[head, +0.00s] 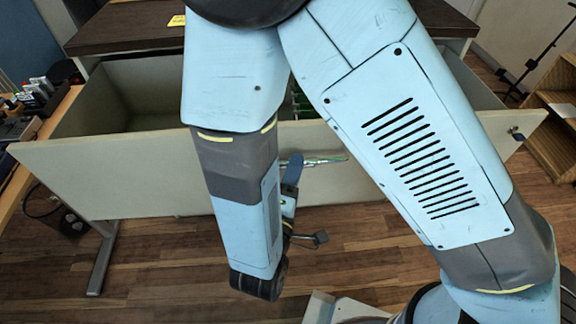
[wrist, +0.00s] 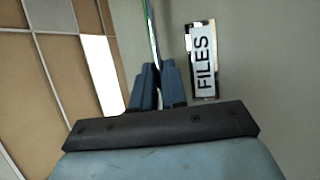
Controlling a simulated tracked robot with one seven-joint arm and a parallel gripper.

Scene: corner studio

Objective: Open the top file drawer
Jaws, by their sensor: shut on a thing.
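The top file drawer (head: 110,175) stands pulled out from under the dark-topped cabinet (head: 130,28), with its pale front facing me and its inside showing. A thin shiny handle (head: 325,161) crosses the middle of the front. It also shows as a narrow bar (wrist: 152,35) in the wrist view. My gripper (head: 292,165) is at the handle, and in the wrist view its blue fingers (wrist: 157,80) are shut on it. A "FILES" label (wrist: 203,60) sits beside the fingers. My arm hides the middle of the drawer.
A desk edge with small items (head: 38,95) is close at the left. A wooden shelf (head: 553,125) and a thin black stand (head: 535,60) are at the right. Bare wood floor (head: 160,255) lies in front of the drawer. A lock (head: 517,134) is at the front's right end.

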